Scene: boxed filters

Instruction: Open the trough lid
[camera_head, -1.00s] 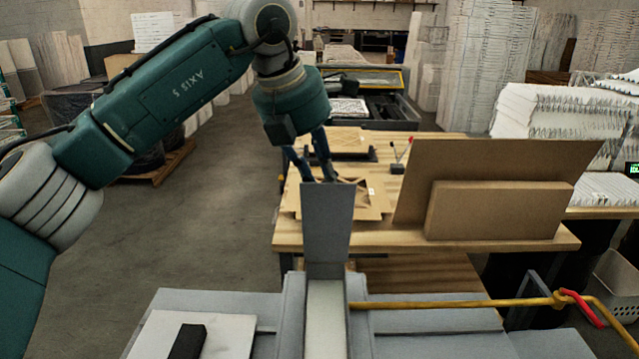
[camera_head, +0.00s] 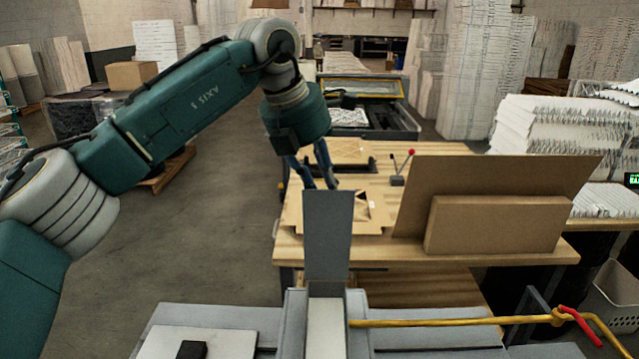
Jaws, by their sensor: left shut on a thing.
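The trough (camera_head: 292,325) is a narrow grey channel at bottom centre with a pale strip along its inside. A flat grey panel, seemingly the trough lid (camera_head: 328,240), stands steeply raised at its far end. My left gripper (camera_head: 320,187) comes down from the upper left, its two blue fingers meeting the lid's top edge. It is shut on the lid, with its fingertips partly hidden there. My right gripper is not in view.
A wooden table (camera_head: 430,248) stands behind, carrying a cardboard frame (camera_head: 375,228), a leaning brown board (camera_head: 510,172) and a brown block (camera_head: 495,222). A yellow pipe (camera_head: 450,322) with a red handle (camera_head: 580,326) runs right from the trough. Open floor lies left.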

